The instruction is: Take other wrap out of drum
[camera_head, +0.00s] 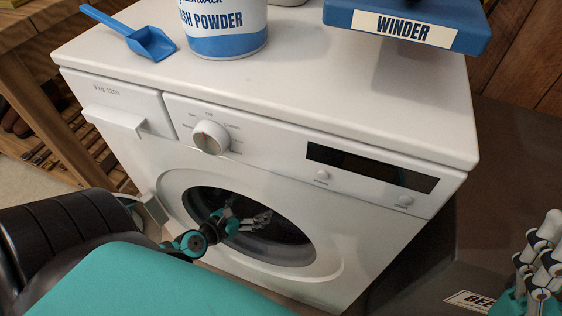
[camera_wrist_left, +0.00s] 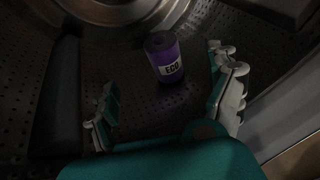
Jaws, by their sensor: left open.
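The washing machine's drum (camera_head: 285,245) shows through its round front opening. In the left wrist view, a purple roll of wrap (camera_wrist_left: 164,60) marked "ECO" lies inside on the perforated metal drum wall. My left gripper (camera_head: 245,220) reaches into the opening. In the left wrist view its fingers are spread to either side of the wrap's near side, with the wrap a little beyond them and untouched as far as I can see. My right gripper (camera_head: 538,265) is at the right edge, partly cut off; its finger gap is unclear.
A wooden rack (camera_head: 55,110) stands at the left. A label (camera_head: 472,301) shows low at the right.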

